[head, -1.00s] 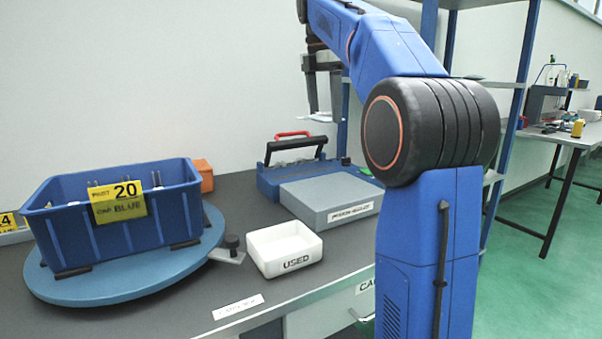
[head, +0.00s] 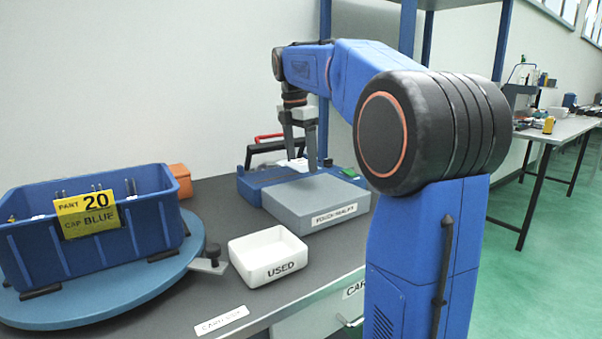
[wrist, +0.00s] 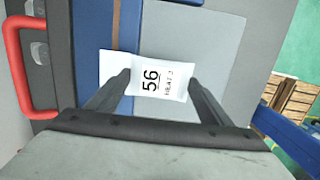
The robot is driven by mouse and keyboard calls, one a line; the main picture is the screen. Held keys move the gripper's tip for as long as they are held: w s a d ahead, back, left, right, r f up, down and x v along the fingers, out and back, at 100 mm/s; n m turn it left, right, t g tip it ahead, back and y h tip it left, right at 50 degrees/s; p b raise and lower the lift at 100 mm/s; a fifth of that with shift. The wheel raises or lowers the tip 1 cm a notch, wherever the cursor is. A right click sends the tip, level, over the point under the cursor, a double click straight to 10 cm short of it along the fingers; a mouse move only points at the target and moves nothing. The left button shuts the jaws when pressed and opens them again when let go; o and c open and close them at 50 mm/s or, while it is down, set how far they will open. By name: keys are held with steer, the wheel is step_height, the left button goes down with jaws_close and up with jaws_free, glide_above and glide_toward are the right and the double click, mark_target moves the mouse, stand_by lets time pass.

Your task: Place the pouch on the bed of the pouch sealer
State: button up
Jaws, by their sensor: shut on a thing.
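The pouch (wrist: 147,62) is a white packet printed with 56. In the wrist view it lies between the fingertips of my gripper (wrist: 158,82), which is shut on it. The pouch sealer has a grey bed (head: 318,204), a blue body (head: 250,187) and a raised dark bar with a red handle (head: 270,136). In the head view my gripper (head: 303,158) points down low over the back of the bed near the blue body. In the wrist view the pouch spans the blue strip and the grey bed (wrist: 206,48). I cannot tell whether it touches the bed.
A white USED tray (head: 268,258) stands in front of the sealer. A blue bin (head: 85,235) with a yellow PART 20 label sits on a blue turntable (head: 110,292) at left. An orange block (head: 180,180) is behind it. Rack posts (head: 407,28) stand behind my arm.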

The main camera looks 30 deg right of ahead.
mark_target(300, 162)
steer(key=shift+f, duration=2.25)
steer(key=o, duration=1.1)
steer(key=shift+f, duration=0.15)
steer(key=r, duration=0.3)
steer(key=a+r, duration=0.1)
steer(key=r, duration=0.7)
steer(key=shift+a+r, duration=0.2)
steer(key=shift+r, duration=0.45)
